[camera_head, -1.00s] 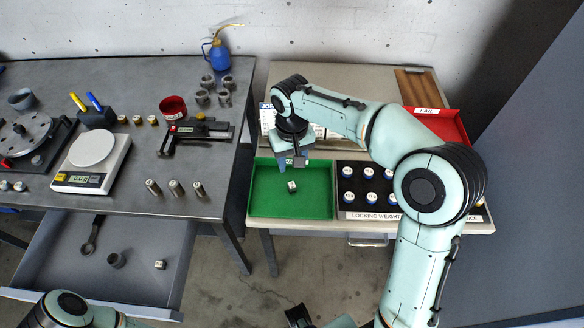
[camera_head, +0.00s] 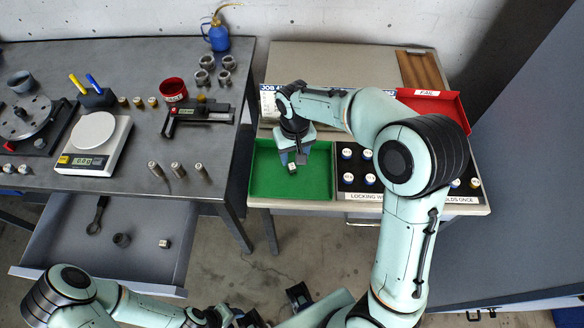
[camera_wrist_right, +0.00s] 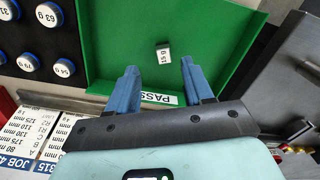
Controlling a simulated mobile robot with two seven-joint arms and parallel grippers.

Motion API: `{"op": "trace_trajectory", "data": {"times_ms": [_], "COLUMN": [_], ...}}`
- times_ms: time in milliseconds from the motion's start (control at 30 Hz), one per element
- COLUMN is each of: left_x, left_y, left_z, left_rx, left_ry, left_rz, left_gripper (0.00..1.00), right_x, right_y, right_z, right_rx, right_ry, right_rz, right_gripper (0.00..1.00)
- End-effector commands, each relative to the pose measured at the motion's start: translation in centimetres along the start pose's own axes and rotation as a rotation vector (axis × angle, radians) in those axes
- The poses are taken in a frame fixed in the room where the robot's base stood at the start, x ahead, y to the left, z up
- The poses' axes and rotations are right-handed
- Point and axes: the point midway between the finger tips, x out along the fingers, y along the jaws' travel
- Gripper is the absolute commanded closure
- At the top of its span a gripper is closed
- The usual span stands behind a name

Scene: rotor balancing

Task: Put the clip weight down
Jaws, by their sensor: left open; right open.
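The clip weight (camera_head: 292,167) is a small block with a white label, lying on the floor of the green tray (camera_head: 318,188). The right wrist view shows the clip weight (camera_wrist_right: 163,54) marked "15 g", just beyond my fingertips. My right gripper (camera_head: 292,158) is over the tray. Its two blue fingers (camera_wrist_right: 160,80) are open and empty, with the weight in front of the gap between them and apart from both. My left gripper (camera_head: 238,317) shows only partly at the bottom edge, away from the tray; its fingers are hard to make out.
A black rack of locking weights (camera_head: 350,182) adjoins the tray on the right. A red fail tray (camera_head: 455,108) stands behind it. On the left bench are a scale (camera_head: 95,140), several metal cylinders and a caliper fixture (camera_head: 200,112). An open drawer (camera_head: 140,265) juts out below the bench.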

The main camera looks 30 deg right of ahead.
Motion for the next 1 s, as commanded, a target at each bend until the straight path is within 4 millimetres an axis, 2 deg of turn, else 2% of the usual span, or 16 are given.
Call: {"op": "trace_trajectory", "data": {"times_ms": [167,400,500,767,933,1000], "left_x": [0.1,0.1,0.2,0.2,0.2,0.2], "left_y": [0.0,0.0,-0.1,-0.1,-0.1,-0.1], "left_z": [0.0,0.0,0.0,0.0,0.0,0.0], "left_rx": [0.000,0.000,0.000,0.000,0.000,0.000], "left_ry": [0.000,0.000,-0.001,-0.001,-0.001,-0.001], "left_rz": [0.000,0.000,0.000,0.000,0.000,0.000], "left_gripper": [0.57,0.57,0.57,0.57,0.57,0.57], "right_x": [1.2,4.7,5.6,5.8,5.8,5.8], "right_y": [-0.1,-0.4,-0.5,-0.5,-0.5,-0.5], "right_z": [-0.1,-0.5,-0.5,-0.6,-0.6,-0.6], "right_rx": [0.000,0.000,0.000,0.000,0.000,0.000], "right_ry": [-0.001,-0.002,-0.001,0.001,0.001,0.001], "right_rz": [0.001,0.001,0.001,0.000,0.000,0.000], "right_gripper": [0.49,0.49,0.49,0.49,1.00,1.00]}}
